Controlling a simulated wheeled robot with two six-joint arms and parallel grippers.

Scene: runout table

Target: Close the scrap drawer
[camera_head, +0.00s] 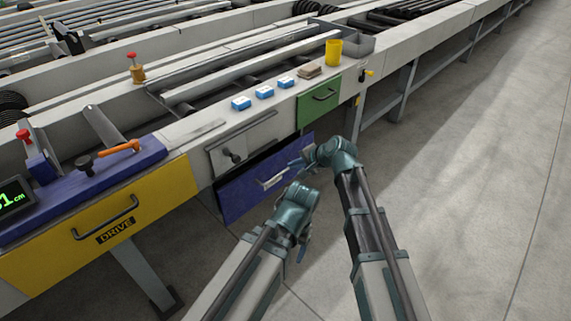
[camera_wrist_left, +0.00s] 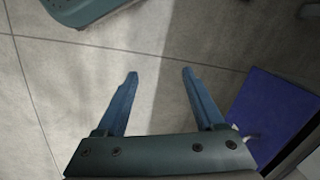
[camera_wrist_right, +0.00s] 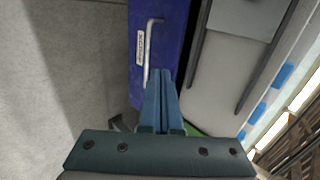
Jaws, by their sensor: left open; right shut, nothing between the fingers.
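The blue drawer (camera_head: 240,197), the one standing out from the table front with a dark gap above it, has a pale bar handle and a small label too small to read. In the right wrist view its blue front (camera_wrist_right: 170,30) and handle (camera_wrist_right: 149,45) show. My right gripper (camera_head: 298,165) is shut and empty, its fingertips (camera_wrist_right: 159,72) at the right part of the drawer front near the handle; I cannot tell if they touch. My left gripper (camera_wrist_left: 159,75) is open and empty over the floor, in front of the drawer, whose blue corner (camera_wrist_left: 270,110) shows at right.
A grey panel (camera_head: 255,138) with a dark knob sits above the blue drawer. A green drawer (camera_head: 319,103) is at its upper right and a yellow DRIVE drawer (camera_head: 75,250) at left. Small blue boxes (camera_head: 264,92) and a yellow cup (camera_head: 333,52) stand on the ledge. Floor at right is clear.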

